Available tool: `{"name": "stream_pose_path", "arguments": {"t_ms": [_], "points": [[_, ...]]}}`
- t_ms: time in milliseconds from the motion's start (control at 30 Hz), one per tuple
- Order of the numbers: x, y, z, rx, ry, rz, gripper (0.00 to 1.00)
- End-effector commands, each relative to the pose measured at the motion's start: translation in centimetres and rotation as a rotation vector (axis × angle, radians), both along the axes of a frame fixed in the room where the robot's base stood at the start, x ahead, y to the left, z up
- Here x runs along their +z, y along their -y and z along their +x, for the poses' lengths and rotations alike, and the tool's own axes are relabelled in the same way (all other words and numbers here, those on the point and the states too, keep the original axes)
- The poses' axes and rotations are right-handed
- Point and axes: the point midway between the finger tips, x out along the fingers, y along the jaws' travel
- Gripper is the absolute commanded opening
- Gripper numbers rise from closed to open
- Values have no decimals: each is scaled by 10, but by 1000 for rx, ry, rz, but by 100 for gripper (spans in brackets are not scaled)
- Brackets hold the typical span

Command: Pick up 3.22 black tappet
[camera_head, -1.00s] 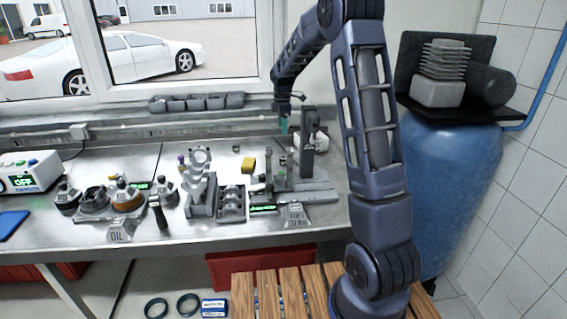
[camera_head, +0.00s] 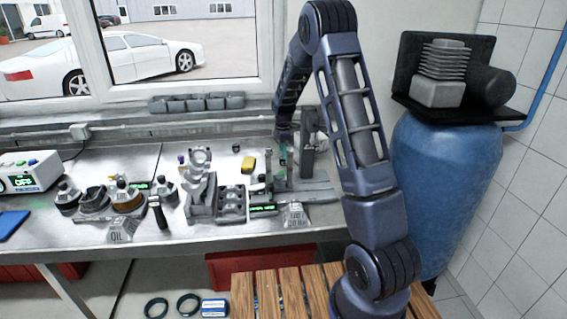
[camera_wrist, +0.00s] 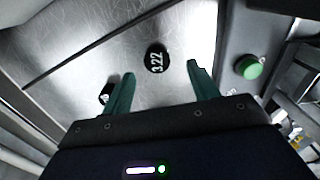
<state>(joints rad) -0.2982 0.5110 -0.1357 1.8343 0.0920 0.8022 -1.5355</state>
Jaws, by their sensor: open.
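The black tappet marked 3.22 (camera_wrist: 157,57) stands on the bare metal bench in the wrist view, its round numbered top facing the camera. My gripper (camera_wrist: 160,72) is open, with one teal finger on each side of the tappet's line. The tappet shows between and slightly beyond the fingertips, with clear gaps on both sides. In the head view my gripper (camera_head: 283,156) is low over the back of the bench. I cannot tell the tappet apart from other small dark parts there.
Another small black piece (camera_wrist: 106,93) lies just outside the left finger. A green button (camera_wrist: 250,67) on a grey fixture is close on the right. In the head view a yellow block (camera_head: 249,163) and a grey block with bores (camera_head: 231,204) are left of my gripper.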

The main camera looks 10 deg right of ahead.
Motion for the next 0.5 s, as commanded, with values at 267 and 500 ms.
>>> {"name": "stream_pose_path", "arguments": {"t_ms": [267, 500], "points": [[-36, 2, 4, 0, -2, 0, 60], [-38, 3, 4, 0, 0, 0, 60]]}}
